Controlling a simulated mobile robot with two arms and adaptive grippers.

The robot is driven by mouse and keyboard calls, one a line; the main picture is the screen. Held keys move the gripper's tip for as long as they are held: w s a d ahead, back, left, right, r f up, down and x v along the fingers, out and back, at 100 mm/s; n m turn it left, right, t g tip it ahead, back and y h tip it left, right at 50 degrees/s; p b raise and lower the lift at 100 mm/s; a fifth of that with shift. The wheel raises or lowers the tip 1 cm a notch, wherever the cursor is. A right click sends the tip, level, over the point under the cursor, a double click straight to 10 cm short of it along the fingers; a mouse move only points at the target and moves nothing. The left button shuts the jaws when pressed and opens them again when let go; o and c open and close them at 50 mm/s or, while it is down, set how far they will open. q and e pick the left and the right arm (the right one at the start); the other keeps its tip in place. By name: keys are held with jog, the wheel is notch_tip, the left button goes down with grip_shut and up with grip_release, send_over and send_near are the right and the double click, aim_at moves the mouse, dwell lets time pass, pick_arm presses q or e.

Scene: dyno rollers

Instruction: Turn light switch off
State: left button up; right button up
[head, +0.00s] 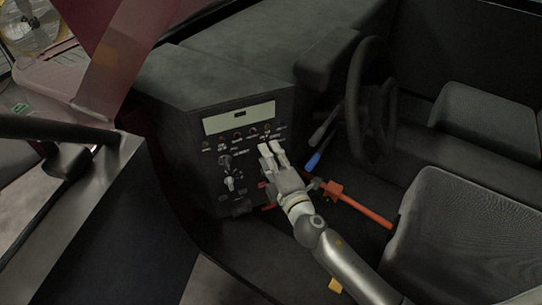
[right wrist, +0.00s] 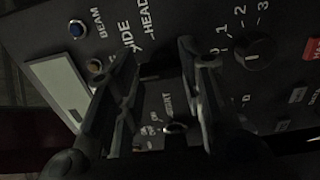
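A dark control panel (head: 235,125) faces me in the vehicle's dashboard, with a pale label strip and a row of small switches. My right gripper (head: 271,148) is at the panel's right part, with its fingers pointing at it. In the right wrist view my right gripper (right wrist: 160,55) has two dark fingers spread apart with nothing held. A small metallic toggle switch (right wrist: 174,128) shows between them, beside partly hidden lettering. A black rotary knob (right wrist: 255,53) is marked with numbers. Which control is the light switch I cannot tell for sure. My left gripper is not in view.
A red-orange lever (head: 360,208) lies near the seat (head: 465,235). White knobs (head: 230,183) sit lower on the panel.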

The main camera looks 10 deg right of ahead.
jog(key=o, duration=0.4)
jog(key=shift+s, duration=0.1)
jog(key=s, duration=0.4)
jog(key=s+d, duration=0.1)
jog(key=s, duration=0.2)
jog(key=s+d, duration=0.1)
jog(key=s, duration=0.3)
jog(key=shift+s, duration=0.35)
